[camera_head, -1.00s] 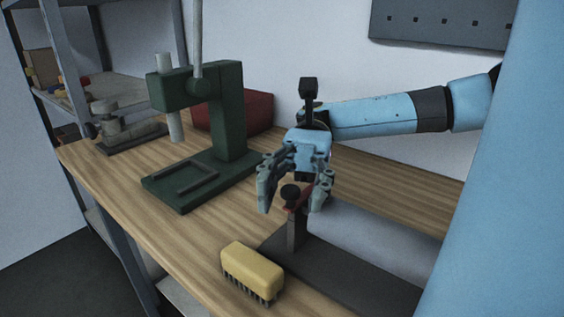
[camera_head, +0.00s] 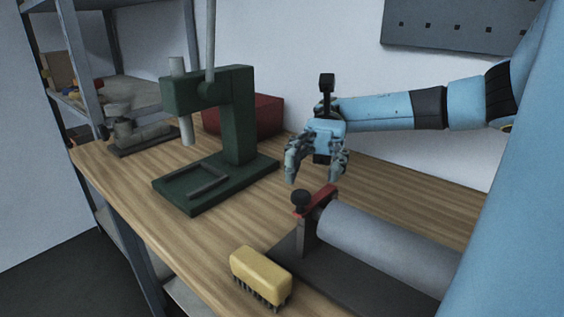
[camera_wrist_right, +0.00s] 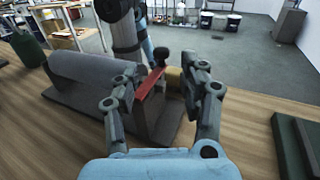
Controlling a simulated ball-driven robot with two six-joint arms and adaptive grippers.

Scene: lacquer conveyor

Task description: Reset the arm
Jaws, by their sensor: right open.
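My right gripper (camera_head: 312,170) is open and empty, with its fingers pointing down above the bench, just behind the conveyor's near-left end. Its fingers (camera_wrist_right: 163,95) also show apart in the right wrist view, with nothing between their tips. The blue right arm (camera_head: 390,112) reaches in from the right. The conveyor roller (camera_head: 385,245) lies below the gripper, with a red bracket (camera_head: 318,199) and a black knob (camera_head: 301,201) at its end. The knob (camera_wrist_right: 161,56) stands beyond the fingers in the right wrist view. My left gripper does not show.
A green press (camera_head: 236,125) stands on the wooden bench (camera_head: 150,215) at left, with a red box (camera_head: 262,113) behind it. A yellow brush (camera_head: 261,273) lies at the front edge beside the conveyor's dark base. The bench between press and conveyor is clear.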

